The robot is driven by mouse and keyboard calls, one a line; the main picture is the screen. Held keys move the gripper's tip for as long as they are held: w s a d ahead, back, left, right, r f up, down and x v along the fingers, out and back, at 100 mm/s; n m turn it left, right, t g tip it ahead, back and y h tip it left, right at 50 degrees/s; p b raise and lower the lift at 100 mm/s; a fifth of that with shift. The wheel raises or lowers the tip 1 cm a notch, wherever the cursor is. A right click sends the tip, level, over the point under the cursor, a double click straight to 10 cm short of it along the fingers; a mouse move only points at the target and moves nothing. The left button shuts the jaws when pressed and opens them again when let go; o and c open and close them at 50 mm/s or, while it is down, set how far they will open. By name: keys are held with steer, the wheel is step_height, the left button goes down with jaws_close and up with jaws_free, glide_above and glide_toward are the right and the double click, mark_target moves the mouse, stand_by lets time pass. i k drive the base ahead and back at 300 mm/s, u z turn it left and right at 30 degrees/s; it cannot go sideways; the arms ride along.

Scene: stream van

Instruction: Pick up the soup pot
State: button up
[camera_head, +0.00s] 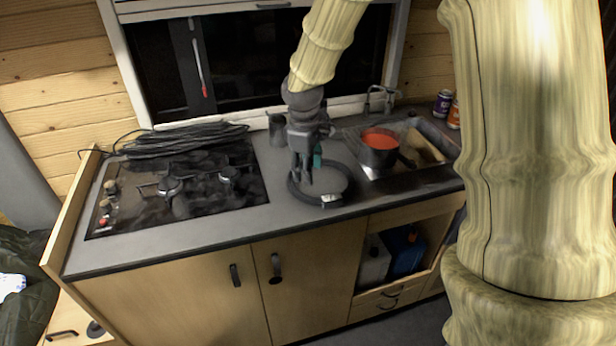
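The soup pot (379,157) is dark with orange-red soup (380,139) in it. It stands at the sink on the right part of the counter, with a dark handle (407,160) toward the right. My gripper (303,174) points down over the counter, left of the pot and apart from it. Its fingers look close together, but the view is too small to tell whether they are open or shut. I see nothing clearly held in it.
A black coiled hose or cable (331,200) lies on the counter below my gripper. A gas stove (180,190) is on the left, with a heap of black cable (180,140) behind it. A faucet (384,97), sink (436,139) and cans (442,103) are at the right.

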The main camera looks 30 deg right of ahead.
mark_target(379, 148)
steer(key=z, duration=1.45)
